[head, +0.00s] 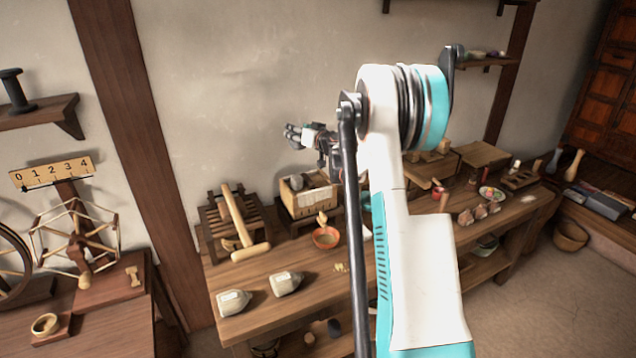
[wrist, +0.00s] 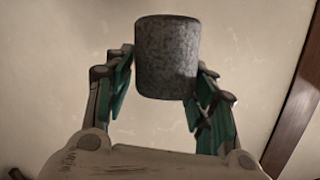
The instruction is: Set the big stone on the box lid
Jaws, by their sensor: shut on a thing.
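A grey, speckled, roughly cylindrical stone (wrist: 167,58) is held between the two fingers of my gripper (wrist: 165,78) in the wrist view. The fingers press on its left and right sides, and pale wall is behind it. A wooden box with a flat top (head: 484,154) stands at the back right of the bench. Another wooden box (head: 307,205) is below my gripper. I cannot tell which one bears the lid.
The bench (head: 255,270) holds a wooden mallet (head: 240,225), an orange bowl (head: 326,237) and two pale labelled blocks (head: 234,302). A plate (head: 491,194) and small items are at right. My arm hides the bench's middle. A basket (head: 571,235) stands right.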

